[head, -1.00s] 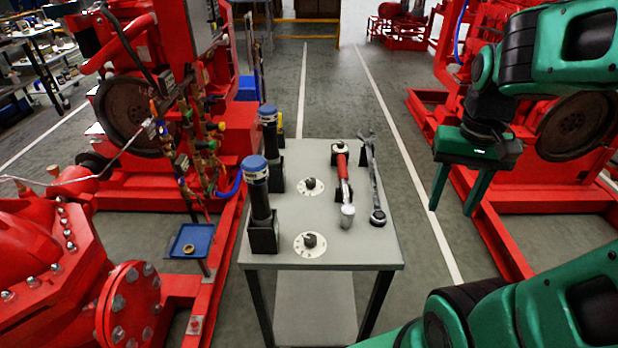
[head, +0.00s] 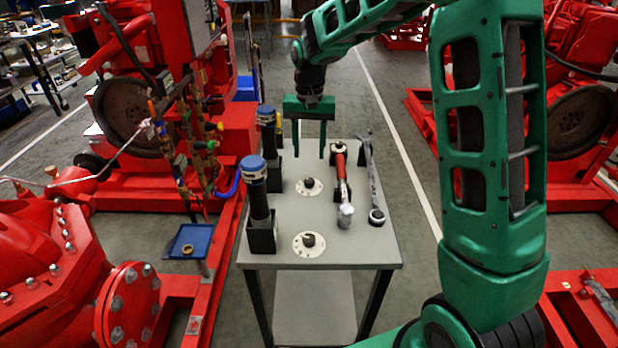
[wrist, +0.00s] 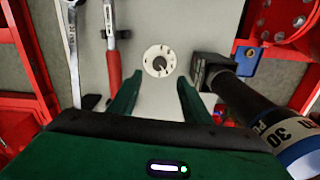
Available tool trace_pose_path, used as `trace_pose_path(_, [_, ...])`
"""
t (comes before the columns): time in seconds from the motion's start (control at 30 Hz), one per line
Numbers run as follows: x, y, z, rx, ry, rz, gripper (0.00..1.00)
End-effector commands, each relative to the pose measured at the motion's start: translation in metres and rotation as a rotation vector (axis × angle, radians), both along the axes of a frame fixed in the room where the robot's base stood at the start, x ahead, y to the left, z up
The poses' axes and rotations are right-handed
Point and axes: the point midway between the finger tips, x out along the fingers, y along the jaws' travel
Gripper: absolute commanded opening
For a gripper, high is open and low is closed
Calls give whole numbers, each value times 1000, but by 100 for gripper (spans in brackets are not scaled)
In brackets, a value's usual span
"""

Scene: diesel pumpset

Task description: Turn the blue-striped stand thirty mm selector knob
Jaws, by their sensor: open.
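A dark selector knob on a round white dial stands on the grey table, at its far left part in the head view (head: 308,184). It also shows in the wrist view (wrist: 158,64), just beyond my fingertips. Beside it is a stand with a dark cylinder and blue cap (head: 266,111); its white-and-blue label reads "30" in the wrist view (wrist: 280,128). A second knob with a like dial (head: 308,240) is nearer, beside another blue-capped stand (head: 258,200). My gripper (head: 310,151) is open and empty above the table's far part; it also shows in the wrist view (wrist: 158,84).
Red pump machinery (head: 60,260) and a blue tray (head: 188,242) stand at left. Floor is clear right of the table.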

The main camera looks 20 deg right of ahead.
Motion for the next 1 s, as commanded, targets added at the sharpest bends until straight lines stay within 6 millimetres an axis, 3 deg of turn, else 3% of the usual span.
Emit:
trace_pose_path(0.6, [-1, 0, -91, -1, 3, 0, 44])
trace_pose_path(1.0, [0, 0, -105, 0, -1, 0, 44])
